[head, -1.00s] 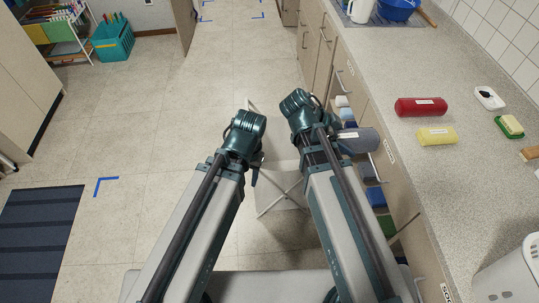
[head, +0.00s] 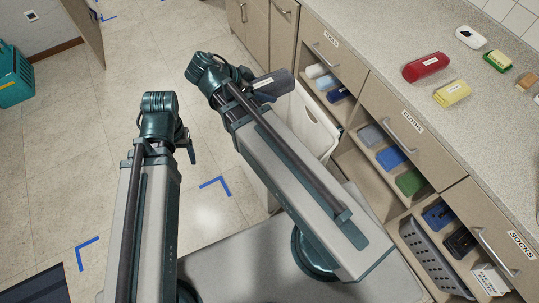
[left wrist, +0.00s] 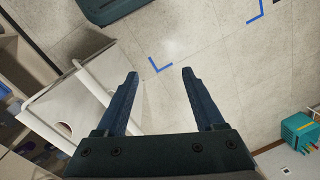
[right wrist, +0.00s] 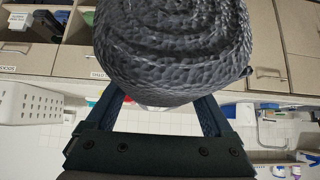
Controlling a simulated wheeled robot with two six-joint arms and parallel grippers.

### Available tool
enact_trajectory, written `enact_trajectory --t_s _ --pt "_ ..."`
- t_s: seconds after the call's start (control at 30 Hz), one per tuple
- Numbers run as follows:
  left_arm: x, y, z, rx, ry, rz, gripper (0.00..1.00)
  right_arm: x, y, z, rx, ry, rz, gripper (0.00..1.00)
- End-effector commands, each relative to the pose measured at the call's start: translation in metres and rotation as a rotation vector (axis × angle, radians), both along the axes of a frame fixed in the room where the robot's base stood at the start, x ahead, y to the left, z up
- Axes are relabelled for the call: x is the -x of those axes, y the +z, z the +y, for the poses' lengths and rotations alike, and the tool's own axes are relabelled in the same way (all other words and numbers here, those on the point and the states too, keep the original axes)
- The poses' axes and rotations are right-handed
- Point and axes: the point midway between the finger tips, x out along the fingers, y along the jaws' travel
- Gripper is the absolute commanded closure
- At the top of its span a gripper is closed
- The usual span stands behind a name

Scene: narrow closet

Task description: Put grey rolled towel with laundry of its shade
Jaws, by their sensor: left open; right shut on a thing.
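The dark grey rolled towel (head: 275,85) is held in my right gripper (head: 246,82), beside the cabinet front. In the right wrist view the towel (right wrist: 175,45) shows its spiral end and hides the fingertips. My left gripper (head: 188,148) is open and empty over the floor; its two fingers show apart in the left wrist view (left wrist: 160,75). In the cubby under the "CLOTHS" drawer lie a grey folded cloth (head: 370,135), a blue one (head: 391,157) and a green one (head: 409,182). The cubby under "TOOLS" holds white, light blue and dark blue rolls (head: 326,83).
A white bin (head: 313,122) stands against the cabinet, near my right arm. A grey basket (head: 432,258) sits in the lower cubby.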

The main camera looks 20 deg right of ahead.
Motion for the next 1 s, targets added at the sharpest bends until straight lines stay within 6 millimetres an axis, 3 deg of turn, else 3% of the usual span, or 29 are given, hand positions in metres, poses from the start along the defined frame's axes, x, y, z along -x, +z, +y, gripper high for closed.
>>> enact_trajectory --t_s 0.03,0.13,0.17,0.7,1.0 --pt "0.0 -0.01 0.0 0.0 0.0 0.0 0.19 -0.002 -0.01 -0.002 0.0 -0.001 0.0 0.84" --pt "0.0 -0.035 0.0 0.0 -0.001 0.0 0.01 -0.009 -0.035 -0.01 -0.001 -0.004 -0.001 0.84" --pt "0.0 -0.044 0.0 0.0 -0.001 0.0 0.0 -0.012 -0.044 -0.013 -0.001 -0.004 0.0 0.84" --pt "0.0 -0.21 0.0 0.0 -0.001 0.0 0.0 -0.065 -0.211 -0.091 -0.003 -0.003 0.0 0.84" --pt "0.0 -0.265 0.0 0.0 -0.001 0.0 0.0 -0.08 -0.265 -0.125 0.0 -0.001 0.0 0.84"
